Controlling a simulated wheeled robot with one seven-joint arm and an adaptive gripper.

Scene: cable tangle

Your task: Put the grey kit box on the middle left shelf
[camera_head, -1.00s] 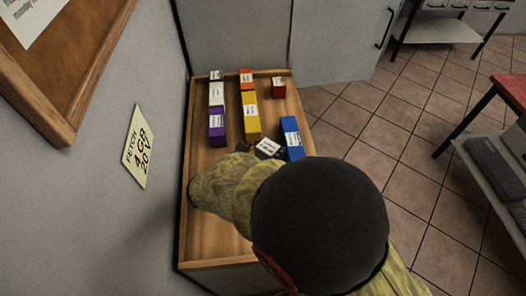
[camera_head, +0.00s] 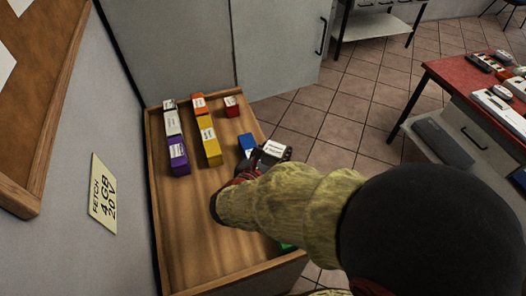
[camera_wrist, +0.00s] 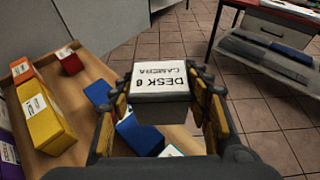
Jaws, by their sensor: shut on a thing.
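My gripper (camera_wrist: 163,98) is shut on a small grey box with a white top label reading "DESK 6 CAMERA" (camera_wrist: 160,84). The fingers grip its two sides. In the head view the held box (camera_head: 274,149) is over the right edge of the wooden tray (camera_head: 205,220), with my gripper (camera_head: 262,157) just below it. Its underside is hidden, so I cannot measure its height above the tray. I cannot make out which surface is the middle left shelf.
The tray holds yellow (camera_head: 210,145), purple (camera_head: 179,158), orange (camera_head: 199,103), red (camera_head: 232,106) and blue (camera_head: 247,143) boxes. A red table (camera_head: 455,72) with devices stands right, a grey shelf (camera_head: 445,138) below it. Tiled floor (camera_head: 335,120) between is clear.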

